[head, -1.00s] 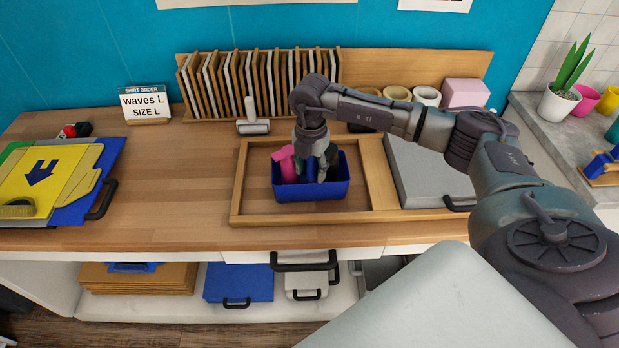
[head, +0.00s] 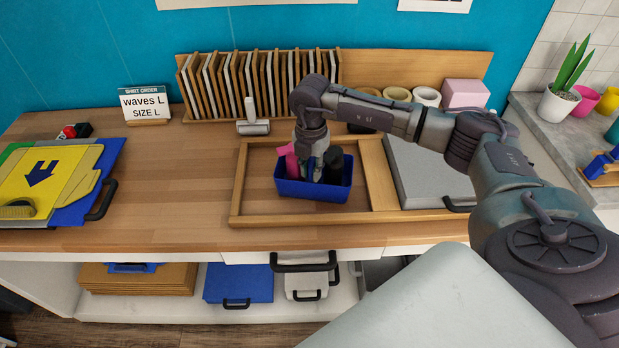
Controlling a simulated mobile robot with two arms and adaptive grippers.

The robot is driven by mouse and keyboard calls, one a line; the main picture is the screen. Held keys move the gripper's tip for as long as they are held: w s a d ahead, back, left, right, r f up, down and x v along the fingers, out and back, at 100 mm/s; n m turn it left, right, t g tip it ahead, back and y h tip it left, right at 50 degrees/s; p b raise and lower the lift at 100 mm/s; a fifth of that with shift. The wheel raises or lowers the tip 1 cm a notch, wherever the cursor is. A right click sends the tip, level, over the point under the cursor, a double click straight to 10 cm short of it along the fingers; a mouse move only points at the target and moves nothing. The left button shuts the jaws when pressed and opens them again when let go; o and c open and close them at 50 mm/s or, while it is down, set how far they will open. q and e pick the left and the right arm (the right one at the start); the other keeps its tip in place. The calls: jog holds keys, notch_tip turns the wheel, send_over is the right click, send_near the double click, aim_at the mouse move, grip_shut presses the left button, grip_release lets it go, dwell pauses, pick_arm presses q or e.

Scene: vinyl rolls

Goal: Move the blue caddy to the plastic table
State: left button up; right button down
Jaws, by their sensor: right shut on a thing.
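The blue caddy (head: 308,190) is upright over the wooden frame on the workbench. It holds a pink item (head: 291,162), a black cylinder (head: 333,162) and something blue partly hidden behind my fingers. My right gripper (head: 310,172) points down into the caddy's middle and is shut on it. The fingertips and the exact grip point are hidden inside. I cannot tell whether the caddy's base touches the bench. My left gripper is not in view. I cannot make out a plastic table in this view.
The wooden frame (head: 238,205) surrounds the caddy, with a grey slab (head: 425,178) to its right. A rack of upright boards (head: 262,82) and a roller (head: 252,122) stand behind. The bench between the yellow board (head: 40,185) and the frame is clear.

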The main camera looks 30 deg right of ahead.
jog(key=shift+a+r, duration=0.1)
jog(key=shift+w+r+p, duration=0.1)
jog(key=shift+r+p, duration=2.3)
jog(key=shift+r, duration=1.05)
